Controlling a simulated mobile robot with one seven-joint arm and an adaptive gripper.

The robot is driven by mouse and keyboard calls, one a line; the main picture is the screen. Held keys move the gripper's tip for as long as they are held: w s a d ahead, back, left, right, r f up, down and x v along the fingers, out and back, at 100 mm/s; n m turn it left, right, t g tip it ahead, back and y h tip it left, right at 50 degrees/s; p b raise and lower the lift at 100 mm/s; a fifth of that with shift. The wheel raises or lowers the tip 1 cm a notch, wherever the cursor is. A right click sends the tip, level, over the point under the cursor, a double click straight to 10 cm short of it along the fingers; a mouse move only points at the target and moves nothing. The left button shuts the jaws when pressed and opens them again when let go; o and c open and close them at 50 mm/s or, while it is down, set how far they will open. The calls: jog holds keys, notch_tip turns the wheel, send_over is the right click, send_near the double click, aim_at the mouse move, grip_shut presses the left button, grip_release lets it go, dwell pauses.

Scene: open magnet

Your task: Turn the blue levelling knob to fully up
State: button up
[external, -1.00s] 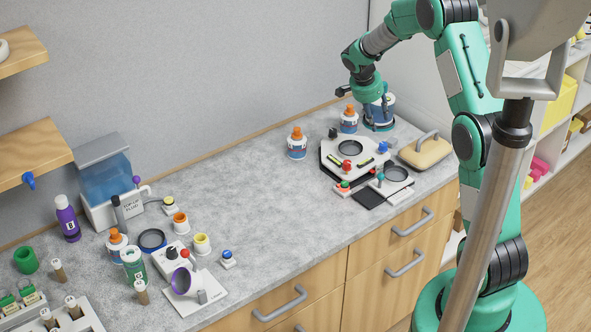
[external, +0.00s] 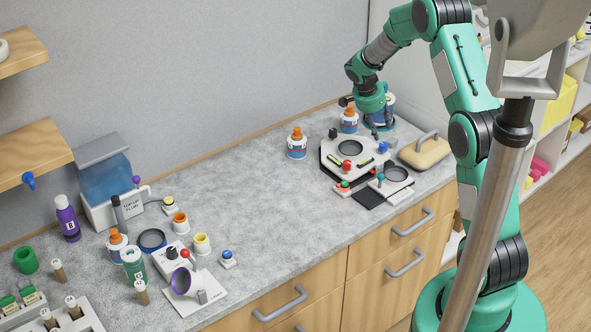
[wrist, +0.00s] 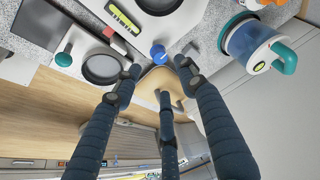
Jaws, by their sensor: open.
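The blue levelling knob (external: 383,147) is at the right corner of the white levelling platform (external: 338,149). It also shows in the wrist view (wrist: 158,52), just beyond the fingertips. My three-fingered gripper (wrist: 159,78) is open and empty. Its fingers point toward the knob and are spread, with the knob apart from them in the picture. In the external view my gripper (external: 378,128) is behind and above the knob, its fingers hanging down. I cannot tell the exact height gap.
A tan handled case (external: 424,153) lies right of the platform. A plate with a dark ring (external: 397,174) is in front. A blue jug (wrist: 252,48) stands close by my gripper. A white bottle with an orange cap (external: 349,120) is behind. The counter's middle is clear.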

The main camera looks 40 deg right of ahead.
aim_at(383, 144)
jog(key=x, duration=0.9)
jog(key=shift+f, duration=0.15)
jog(key=shift+d, duration=0.1)
grip_shut()
